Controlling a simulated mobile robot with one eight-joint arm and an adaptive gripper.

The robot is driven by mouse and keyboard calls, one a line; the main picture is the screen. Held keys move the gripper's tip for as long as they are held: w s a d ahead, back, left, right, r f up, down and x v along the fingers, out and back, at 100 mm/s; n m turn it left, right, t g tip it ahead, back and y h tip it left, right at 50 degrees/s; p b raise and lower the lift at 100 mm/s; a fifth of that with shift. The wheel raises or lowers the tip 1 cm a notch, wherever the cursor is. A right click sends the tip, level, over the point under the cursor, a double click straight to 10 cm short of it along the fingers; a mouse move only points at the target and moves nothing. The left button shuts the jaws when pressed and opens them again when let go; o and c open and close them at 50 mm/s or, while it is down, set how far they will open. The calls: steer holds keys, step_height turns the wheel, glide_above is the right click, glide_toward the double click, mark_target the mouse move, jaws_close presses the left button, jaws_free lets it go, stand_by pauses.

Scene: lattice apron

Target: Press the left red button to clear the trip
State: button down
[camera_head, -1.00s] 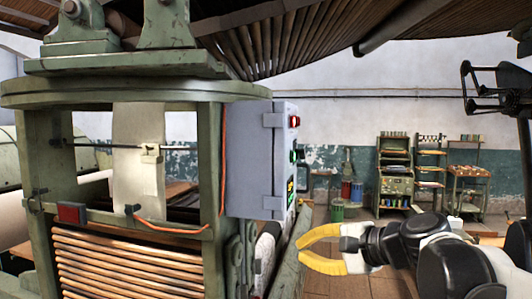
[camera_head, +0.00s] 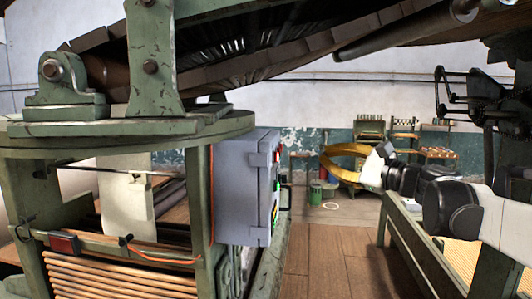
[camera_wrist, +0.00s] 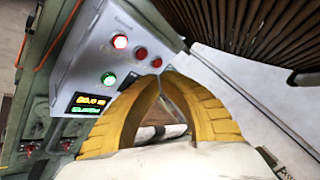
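A grey control box (camera_head: 240,195) is fixed to the right side of the green machine frame, its button face seen edge-on in the head view. In the wrist view its panel (camera_wrist: 84,66) faces me. A bright red round light or button (camera_wrist: 120,41) leads a row, with two darker red buttons to its right, the left one (camera_wrist: 141,53) and the right one (camera_wrist: 156,62). A lit green button (camera_wrist: 108,78) is below. My yellow gripper (camera_wrist: 160,75) has its fingertips together, empty, over the panel's lower right in the picture. In the head view my gripper (camera_head: 323,160) is right of the box, apart from it.
A lit display (camera_wrist: 88,103) is on the panel. Dark slats (camera_wrist: 240,30) run close above right in the wrist view. A green rail (camera_head: 425,255) is at right. Open wooden floor (camera_head: 330,250) lies between it and the machine. Shelves (camera_head: 370,130) stand at the back.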

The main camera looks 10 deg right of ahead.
mark_target(275, 157)
steer(key=shift+a, duration=0.15)
steer(key=shift+w+a, duration=0.45)
steer(key=shift+a, duration=0.9)
steer(key=shift+w+a, duration=0.5)
steer(key=shift+a, duration=0.9)
steer(key=shift+w+a, duration=0.45)
steer(key=shift+a, duration=0.9)
steer(key=shift+w+a, duration=0.1)
steer(key=shift+a, duration=0.3)
steer(key=shift+w+a, duration=0.15)
steer(key=shift+a, duration=0.3)
steer(key=shift+d, duration=0.1)
steer(key=shift+s+d, duration=0.3)
steer(key=shift+d, duration=0.45)
